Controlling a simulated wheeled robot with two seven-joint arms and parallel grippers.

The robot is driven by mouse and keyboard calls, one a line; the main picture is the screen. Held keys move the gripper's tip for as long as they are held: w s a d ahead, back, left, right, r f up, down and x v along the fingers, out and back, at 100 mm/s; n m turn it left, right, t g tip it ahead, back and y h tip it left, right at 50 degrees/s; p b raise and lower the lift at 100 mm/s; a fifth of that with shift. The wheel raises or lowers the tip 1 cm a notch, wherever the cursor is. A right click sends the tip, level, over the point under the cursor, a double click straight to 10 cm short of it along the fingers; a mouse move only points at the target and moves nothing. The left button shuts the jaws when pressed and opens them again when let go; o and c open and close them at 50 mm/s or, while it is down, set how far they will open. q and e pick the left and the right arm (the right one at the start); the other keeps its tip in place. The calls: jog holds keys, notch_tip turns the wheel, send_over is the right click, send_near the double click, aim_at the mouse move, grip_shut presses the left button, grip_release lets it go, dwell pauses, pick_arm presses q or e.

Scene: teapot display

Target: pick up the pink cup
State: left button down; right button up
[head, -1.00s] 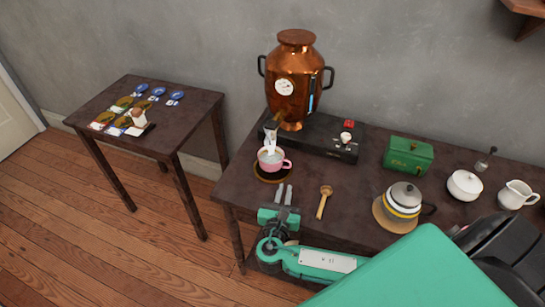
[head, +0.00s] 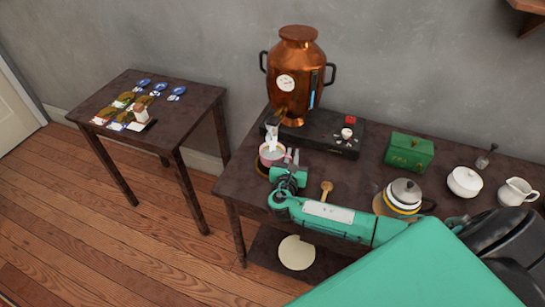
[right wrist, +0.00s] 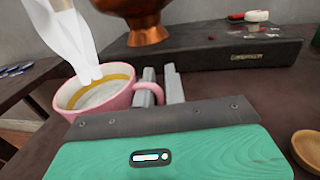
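The pink cup (head: 271,155) stands upright below the spout of the copper urn, on a round brown coaster (head: 260,168). In the right wrist view the cup (right wrist: 95,97) shows a yellow band inside its rim, and a white stream-like shape reaches down into it. Its handle points right. My right gripper (head: 292,155) is at the handle side of the cup. In the right wrist view its two fingers (right wrist: 161,84) are a little apart, right at the handle; whether they touch it I cannot tell. My left gripper is not in view.
The copper urn (head: 298,75) stands on a black base (head: 318,138) behind the cup. A wooden spoon (head: 326,188), a striped teapot (head: 405,193) and a green box (head: 409,152) are to the right. A side table (head: 190,105) with small items stands left.

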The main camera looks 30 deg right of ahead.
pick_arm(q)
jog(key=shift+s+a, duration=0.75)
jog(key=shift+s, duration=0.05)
